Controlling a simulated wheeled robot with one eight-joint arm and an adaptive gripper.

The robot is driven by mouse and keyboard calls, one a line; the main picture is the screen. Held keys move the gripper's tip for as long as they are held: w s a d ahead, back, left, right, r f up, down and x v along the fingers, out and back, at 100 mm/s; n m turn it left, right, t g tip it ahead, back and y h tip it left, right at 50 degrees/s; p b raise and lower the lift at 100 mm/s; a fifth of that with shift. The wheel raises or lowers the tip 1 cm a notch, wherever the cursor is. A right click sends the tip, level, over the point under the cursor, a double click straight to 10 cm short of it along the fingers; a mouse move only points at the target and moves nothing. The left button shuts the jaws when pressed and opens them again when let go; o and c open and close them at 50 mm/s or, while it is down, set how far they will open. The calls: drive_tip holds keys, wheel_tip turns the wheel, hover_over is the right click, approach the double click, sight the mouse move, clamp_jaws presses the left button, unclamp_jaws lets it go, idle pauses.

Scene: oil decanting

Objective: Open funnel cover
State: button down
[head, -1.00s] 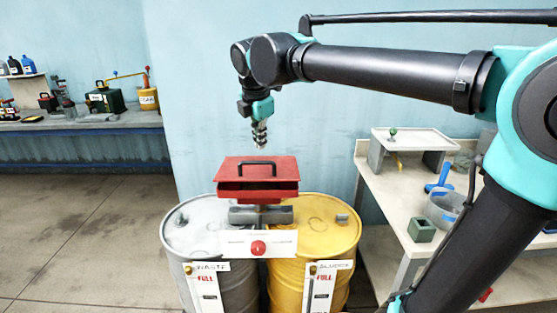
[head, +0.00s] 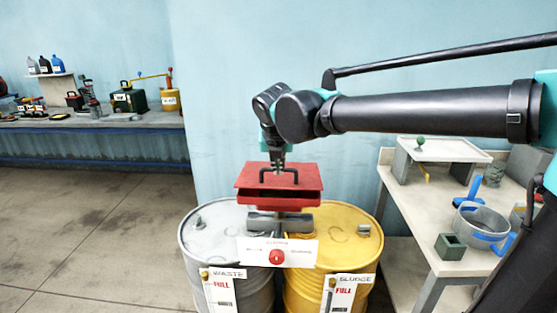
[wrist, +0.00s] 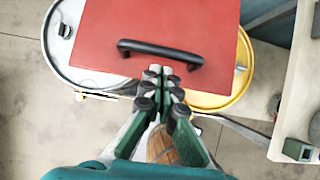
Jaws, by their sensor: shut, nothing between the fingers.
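The red funnel cover (head: 305,178) sits over the two drums, with a black bar handle (head: 279,170) on its top. A dark gap shows under the cover's front edge in the head view. In the wrist view the flat red cover (wrist: 200,25) fills the upper middle and its handle (wrist: 160,52) runs across near the lower edge. My gripper (wrist: 163,70) is shut and empty, its fingertips close to the handle on the near side in that view. In the head view my gripper (head: 277,154) is just above the handle; contact cannot be told.
A grey waste drum (head: 203,240) and a yellow sludge drum (head: 350,246) stand under the funnel. A sign with a red knob (head: 276,257) hangs in front. At right is a workbench (head: 410,213) with a blue-handled bucket (head: 482,222) and green box (head: 450,246).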

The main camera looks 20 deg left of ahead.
sight(279, 182)
drive_tip(key=shift+x, duration=1.55)
drive_tip(key=shift+r, duration=0.1)
